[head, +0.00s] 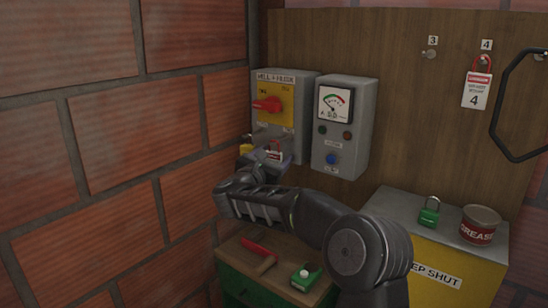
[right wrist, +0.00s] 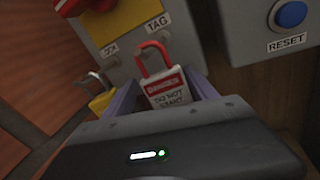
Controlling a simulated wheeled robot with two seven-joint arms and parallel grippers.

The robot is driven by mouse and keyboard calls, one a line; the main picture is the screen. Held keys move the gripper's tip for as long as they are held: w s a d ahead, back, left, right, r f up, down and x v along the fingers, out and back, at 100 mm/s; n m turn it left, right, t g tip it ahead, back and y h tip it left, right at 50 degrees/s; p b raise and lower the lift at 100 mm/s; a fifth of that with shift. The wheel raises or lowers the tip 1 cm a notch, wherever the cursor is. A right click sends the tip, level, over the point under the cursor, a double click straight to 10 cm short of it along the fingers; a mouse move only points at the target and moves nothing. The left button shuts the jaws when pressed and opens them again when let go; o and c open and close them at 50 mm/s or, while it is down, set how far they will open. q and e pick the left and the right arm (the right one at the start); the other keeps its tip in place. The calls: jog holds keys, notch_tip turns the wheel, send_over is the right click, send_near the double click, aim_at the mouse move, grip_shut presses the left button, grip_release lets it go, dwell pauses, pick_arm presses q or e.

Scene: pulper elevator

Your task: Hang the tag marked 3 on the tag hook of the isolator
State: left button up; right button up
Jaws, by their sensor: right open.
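The isolator (head: 275,110) is a grey box with a yellow plate and a red handle on the back board, left of centre. In the right wrist view, a red-and-white danger tag (right wrist: 168,88) with a red loop is just below the isolator's TAG label (right wrist: 158,24). The hook is hard to make out, so I cannot tell whether the loop is seated on it. My right gripper (head: 271,162) is open, with its fingers on either side of the tag. The tag's number is hidden. Peg 3 (head: 430,54) on the board is bare. My left gripper is out of view.
A yellow padlock (right wrist: 101,100) hangs left of the tag. A grey meter box (head: 343,125) stands close right. Tag 4 (head: 477,92) hangs on its peg. A green padlock (head: 429,212) and grease tin (head: 480,225) sit on the yellow-fronted cabinet. A brick wall (head: 110,150) bounds the left.

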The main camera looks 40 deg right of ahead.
jog(key=b+v, duration=0.3)
jog(key=v, duration=0.4)
jog(key=shift+s+a, duration=0.2)
jog(key=shift+a, duration=0.15)
dwell(0.5)
